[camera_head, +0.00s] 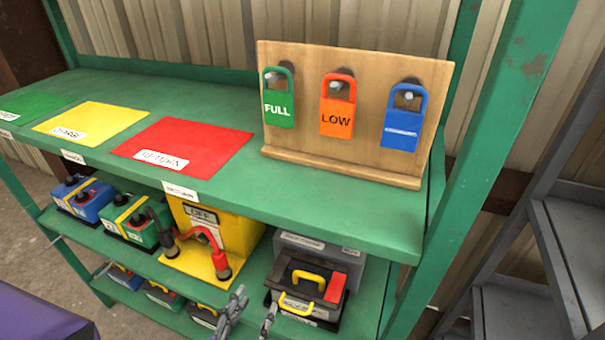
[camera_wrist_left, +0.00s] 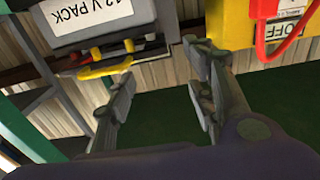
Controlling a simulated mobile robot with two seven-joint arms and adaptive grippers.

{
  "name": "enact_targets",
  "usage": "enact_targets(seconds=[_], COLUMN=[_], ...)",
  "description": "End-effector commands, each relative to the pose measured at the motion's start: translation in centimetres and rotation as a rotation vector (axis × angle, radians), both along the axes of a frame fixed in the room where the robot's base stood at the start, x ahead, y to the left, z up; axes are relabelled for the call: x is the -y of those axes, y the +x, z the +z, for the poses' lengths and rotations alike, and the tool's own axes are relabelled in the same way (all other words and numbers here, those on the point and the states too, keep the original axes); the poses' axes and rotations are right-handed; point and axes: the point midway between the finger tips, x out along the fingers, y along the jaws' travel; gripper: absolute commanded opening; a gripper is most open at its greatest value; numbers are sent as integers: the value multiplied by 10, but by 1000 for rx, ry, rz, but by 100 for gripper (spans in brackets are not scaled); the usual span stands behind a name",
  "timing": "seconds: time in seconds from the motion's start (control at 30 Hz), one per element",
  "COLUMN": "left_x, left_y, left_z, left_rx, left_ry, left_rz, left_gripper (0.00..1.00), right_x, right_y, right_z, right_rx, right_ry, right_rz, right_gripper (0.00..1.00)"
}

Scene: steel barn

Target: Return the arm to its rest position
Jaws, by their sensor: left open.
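My left gripper (camera_head: 252,314) shows at the bottom edge of the head view, its two grey fingers apart, in front of the lower shelves. It is open and nothing shows between the fingers. In the left wrist view the open gripper (camera_wrist_left: 158,72) is near a grey 12 V pack (camera_wrist_left: 95,20) with a yellow handle (camera_wrist_left: 105,67); one fingertip is close to the handle, and I cannot tell whether they touch. In the head view the pack (camera_head: 335,312) sits on the middle shelf, right of the gripper. My right gripper is not in view.
A green shelf rack (camera_head: 340,205) fills the middle. A wooden board (camera_head: 300,105) with three tags stands on top.

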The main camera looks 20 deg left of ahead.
Motion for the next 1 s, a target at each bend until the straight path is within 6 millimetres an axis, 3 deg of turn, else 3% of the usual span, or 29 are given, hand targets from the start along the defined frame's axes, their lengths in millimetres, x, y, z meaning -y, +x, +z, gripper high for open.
enact_targets(seconds=[0.17,0.33,0.47,0.5,0.6,0.7,0.83,1.0], left_x=[0,-1,8,13,24,33,34,34], left_y=[1,-6,-44,-63,-108,-142,-160,-162], left_z=[-1,-42,-86,-99,-121,-128,-131,-133], left_rx=[-2,-203,-458,-542,-710,-796,-821,-825], left_ry=[3,36,50,51,47,33,27,27], left_rz=[0,23,23,18,3,-7,-4,-3], left_gripper=[50,50,50,50,50,50,50,50], right_x=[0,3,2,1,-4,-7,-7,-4], right_y=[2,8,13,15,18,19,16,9], right_z=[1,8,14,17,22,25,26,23], right_rx=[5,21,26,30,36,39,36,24], right_ry=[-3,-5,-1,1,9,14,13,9], right_rz=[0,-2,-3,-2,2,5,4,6], right_gripper=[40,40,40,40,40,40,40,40])
